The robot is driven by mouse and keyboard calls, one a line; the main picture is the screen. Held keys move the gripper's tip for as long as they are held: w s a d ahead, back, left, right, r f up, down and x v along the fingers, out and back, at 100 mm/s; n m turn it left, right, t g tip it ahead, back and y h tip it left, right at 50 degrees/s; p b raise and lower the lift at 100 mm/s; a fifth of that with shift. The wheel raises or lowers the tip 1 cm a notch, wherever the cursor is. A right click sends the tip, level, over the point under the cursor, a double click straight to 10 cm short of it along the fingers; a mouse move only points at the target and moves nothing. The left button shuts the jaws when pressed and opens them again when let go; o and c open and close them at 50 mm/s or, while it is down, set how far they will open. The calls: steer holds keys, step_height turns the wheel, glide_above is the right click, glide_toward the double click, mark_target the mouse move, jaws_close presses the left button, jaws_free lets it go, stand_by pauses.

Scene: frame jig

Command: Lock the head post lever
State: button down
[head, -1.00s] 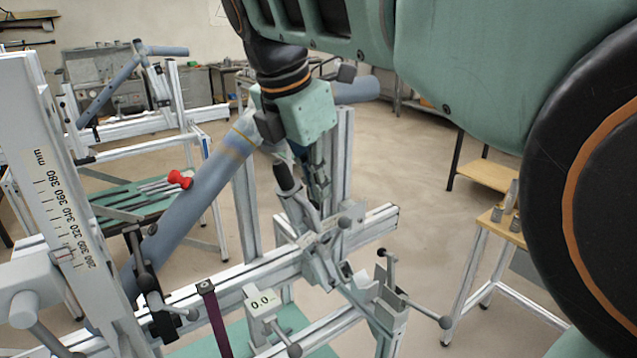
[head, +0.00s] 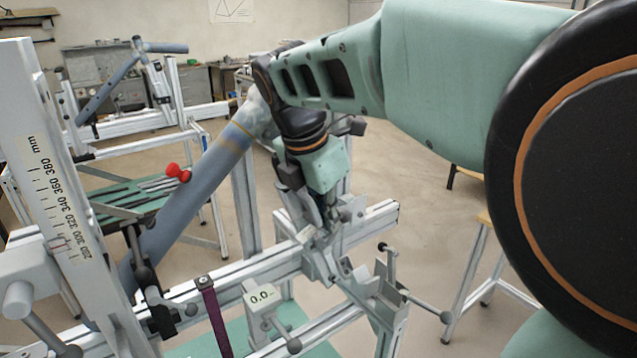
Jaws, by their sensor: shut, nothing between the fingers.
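My gripper (head: 328,218) is low at the clamp carriage (head: 318,258) on the horizontal rail, pointing down, with its fingers shut and empty. The upright post behind is mostly hidden by my arm.
A blue-grey frame tube (head: 195,185) slopes up at left of my gripper. A scale column (head: 62,200) stands far left. Open floor shows at right.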

steer(key=shift+d+r+p, duration=0.1)
steer(key=shift+p, duration=0.2)
steer(key=shift+w+d+p, duration=0.15)
steer(key=shift+p, duration=0.15)
